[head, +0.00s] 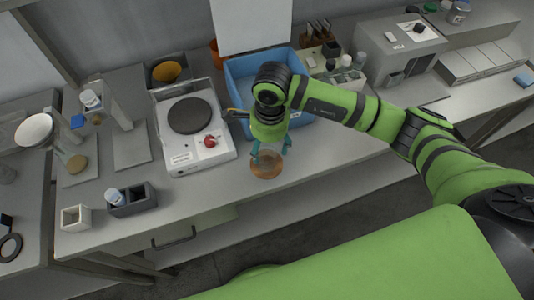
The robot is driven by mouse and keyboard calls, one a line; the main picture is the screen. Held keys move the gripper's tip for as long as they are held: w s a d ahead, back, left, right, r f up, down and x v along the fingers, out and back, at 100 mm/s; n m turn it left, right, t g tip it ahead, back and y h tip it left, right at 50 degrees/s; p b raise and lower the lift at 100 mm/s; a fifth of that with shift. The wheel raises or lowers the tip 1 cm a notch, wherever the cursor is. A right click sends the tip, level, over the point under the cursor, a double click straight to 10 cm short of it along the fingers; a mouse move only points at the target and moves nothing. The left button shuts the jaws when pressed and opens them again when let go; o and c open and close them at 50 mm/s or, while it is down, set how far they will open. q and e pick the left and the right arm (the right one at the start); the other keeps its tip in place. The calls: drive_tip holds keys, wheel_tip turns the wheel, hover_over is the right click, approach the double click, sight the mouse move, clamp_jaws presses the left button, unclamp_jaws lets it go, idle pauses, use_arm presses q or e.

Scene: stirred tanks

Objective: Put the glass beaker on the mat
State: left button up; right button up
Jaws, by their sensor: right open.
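A round brown mat (265,172) lies on the grey bench near its front edge. A faint clear shape, which looks like the glass beaker (268,157), stands over the mat between my right fingertips. Its outline is small and partly hidden by the fingers, so I cannot tell exactly how its base meets the mat. My right gripper (271,153) points down at the mat with its teal fingers apart, one on each side of the clear shape. My left gripper is not in view.
A white hotplate stirrer (208,150) with a dark round plate and red knob stands left of the mat. A blue bin (239,69) is behind my gripper. A dark grey holder (139,207) and small white box (75,217) stand front left. Bench right of the mat is clear.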

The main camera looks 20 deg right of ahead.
wheel_tip(320, 180, up, 7)
drive_tip(key=b, duration=0.1)
drive_tip(key=shift+d+r, duration=0.15)
drive_tip(key=shift+r, duration=0.05)
idle(1.0)
